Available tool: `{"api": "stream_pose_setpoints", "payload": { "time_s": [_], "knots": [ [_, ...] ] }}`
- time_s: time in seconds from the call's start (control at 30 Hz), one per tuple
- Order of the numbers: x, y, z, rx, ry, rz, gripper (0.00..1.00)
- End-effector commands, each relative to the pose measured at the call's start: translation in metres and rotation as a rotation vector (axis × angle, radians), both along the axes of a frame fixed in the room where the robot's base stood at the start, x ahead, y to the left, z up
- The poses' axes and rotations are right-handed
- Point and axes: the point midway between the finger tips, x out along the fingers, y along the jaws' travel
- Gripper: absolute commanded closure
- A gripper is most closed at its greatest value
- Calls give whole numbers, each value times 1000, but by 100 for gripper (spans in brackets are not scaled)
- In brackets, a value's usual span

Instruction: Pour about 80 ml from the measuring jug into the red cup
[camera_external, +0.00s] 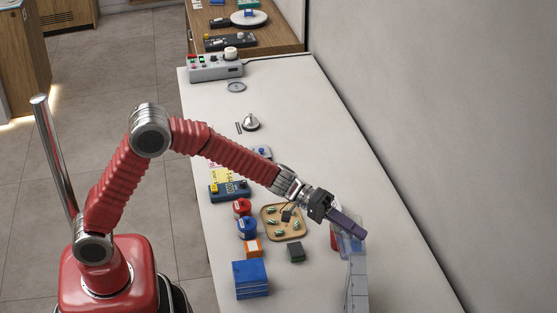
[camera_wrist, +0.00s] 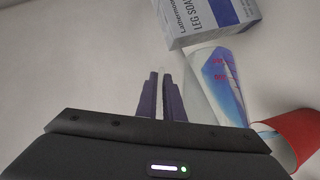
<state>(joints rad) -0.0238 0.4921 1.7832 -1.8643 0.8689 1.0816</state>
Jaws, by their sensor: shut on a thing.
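The clear measuring jug (camera_wrist: 214,84) holds blue liquid and has red marks on its wall in the wrist view. My gripper (camera_wrist: 160,82) is shut on the jug, probably at its handle; the exact contact is hard to see. In the external view my gripper (camera_external: 349,226) reaches over the jug (camera_external: 352,244), and its dark fingers hide part of it. The red cup (camera_wrist: 298,130), with a pale inside, is beside the jug at the lower right of the wrist view. The jug's exact tilt cannot be told.
A leg soak box (camera_wrist: 207,20) stands close to the jug; it also shows in the external view (camera_external: 357,287). A wooden tray (camera_external: 272,233), a dark green block (camera_external: 296,252) and blue boxes (camera_external: 251,279) lie left of the jug. The counter to the right is clear.

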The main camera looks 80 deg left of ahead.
Motion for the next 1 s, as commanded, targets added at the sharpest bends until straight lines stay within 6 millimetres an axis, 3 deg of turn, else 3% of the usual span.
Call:
{"api": "stream_pose_setpoints", "payload": {
  "time_s": [0.37,0.53,0.63,0.83,0.9,1.0],
  "knots": [
    [0,1,3,-16,1,0,100],
    [-1,-11,-5,100,-12,-4,100],
    [-1,-14,16,155,-20,-2,100],
    [-1,-21,37,248,-25,-1,100],
    [-2,-24,20,300,-23,-4,100],
    [-2,-23,17,313,-26,-2,100]
  ]
}}
